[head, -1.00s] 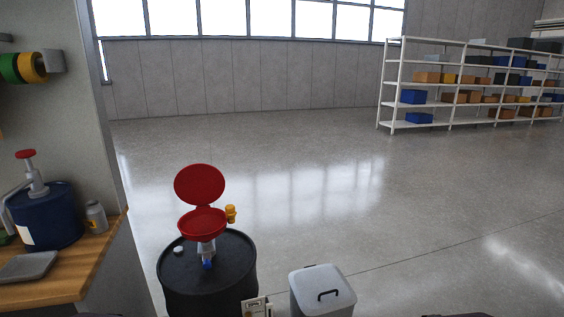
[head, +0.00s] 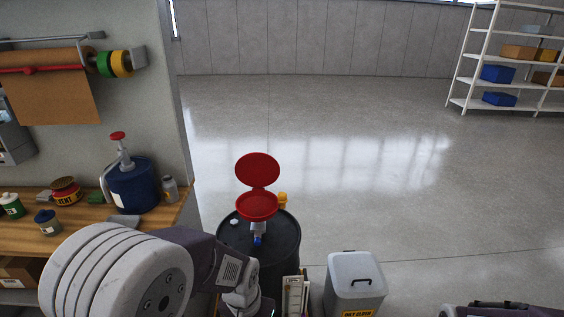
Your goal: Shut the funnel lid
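The funnel lid (head: 257,170) is a round red disc standing open, tilted up behind the red funnel (head: 257,206). The funnel sits on top of a black drum (head: 282,238), with a grey and blue fitting below its bowl. A yellow part (head: 283,199) is at the funnel's right side. My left arm reaches in from the lower left, in front of the drum and below the funnel. Its wrist runs to the bottom edge and its fingers cannot be made out. Only a bit of my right arm shows at the lower right corner; its gripper is out of view.
A grey lidded bin (head: 355,284) stands right of the drum, with a narrow box (head: 295,294) between them. At left, a wooden workbench (head: 160,222) holds a blue pump container (head: 132,185) and several small containers. The floor behind and to the right is open.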

